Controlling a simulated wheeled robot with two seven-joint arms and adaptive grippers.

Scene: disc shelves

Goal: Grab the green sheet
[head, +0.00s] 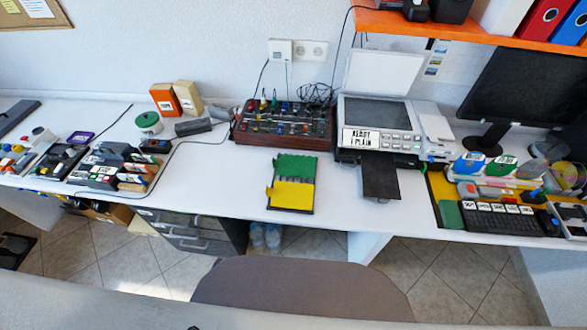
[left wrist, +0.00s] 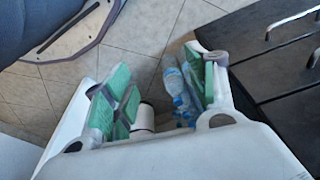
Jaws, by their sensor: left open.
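The green sheet (head: 295,166) lies on the white desk, at the far part of a dark flat holder (head: 312,197). A yellow sheet (head: 291,195) lies just in front of it on the same holder. Neither gripper is in the head view. My left gripper (left wrist: 162,98) shows in the left wrist view, with its green-padded fingers wide apart and nothing between them. It points down toward the tiled floor beside the drawer cabinet, and the green sheet is not in that view. My right gripper is in neither view.
A red control box (head: 284,124) stands behind the holder, and a printer (head: 378,112) with a black tray (head: 381,181) stands to its right. Dark drawers (left wrist: 280,60) and bottles (left wrist: 178,88) are near my left gripper. A chair (head: 300,288) stands before the desk.

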